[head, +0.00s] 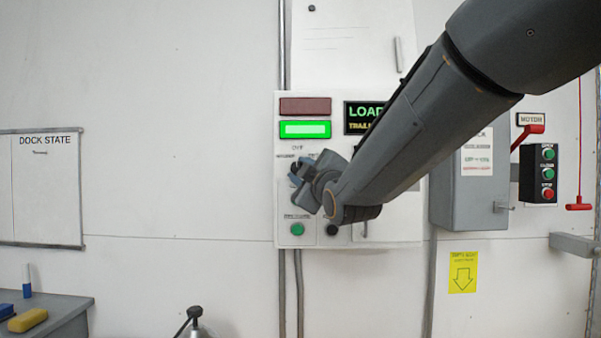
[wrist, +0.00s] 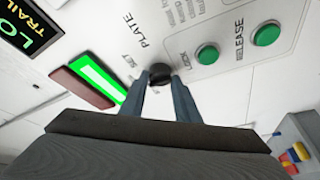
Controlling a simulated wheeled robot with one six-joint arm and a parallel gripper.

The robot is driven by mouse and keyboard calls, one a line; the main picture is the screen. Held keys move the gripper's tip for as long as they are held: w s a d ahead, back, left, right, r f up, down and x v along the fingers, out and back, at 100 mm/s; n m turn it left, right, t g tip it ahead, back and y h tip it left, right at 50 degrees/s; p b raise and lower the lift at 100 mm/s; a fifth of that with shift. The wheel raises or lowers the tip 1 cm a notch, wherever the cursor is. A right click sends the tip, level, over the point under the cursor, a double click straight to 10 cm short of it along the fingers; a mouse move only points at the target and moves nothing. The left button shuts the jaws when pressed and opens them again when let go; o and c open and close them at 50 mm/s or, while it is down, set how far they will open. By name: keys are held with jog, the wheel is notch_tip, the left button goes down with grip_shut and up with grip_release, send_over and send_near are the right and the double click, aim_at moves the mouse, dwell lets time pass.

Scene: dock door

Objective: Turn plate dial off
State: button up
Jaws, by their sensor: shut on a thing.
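The plate dial (wrist: 159,75) is a small black knob on the white control panel (head: 283,190), beside the printed words PLATE and SET in the wrist view. My gripper (wrist: 160,84) is shut on the dial, with one finger on each side of it. In the head view my gripper (head: 304,178) is against the panel's left half and hides the dial. I cannot tell which mark the dial points to.
The panel has a lit green indicator (head: 305,129), a dark red one (head: 305,106) and a LOAD display (head: 362,116), partly behind my arm. A green button (head: 297,229) and a black one (head: 332,230) sit below. A grey box (head: 470,205) is at right.

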jog(key=o, duration=1)
jog(key=shift+o, duration=0.2)
jog(key=shift+s, duration=0.1)
jog(key=b+v, duration=0.2)
jog(key=v, duration=0.5)
jog(key=shift+s, duration=0.3)
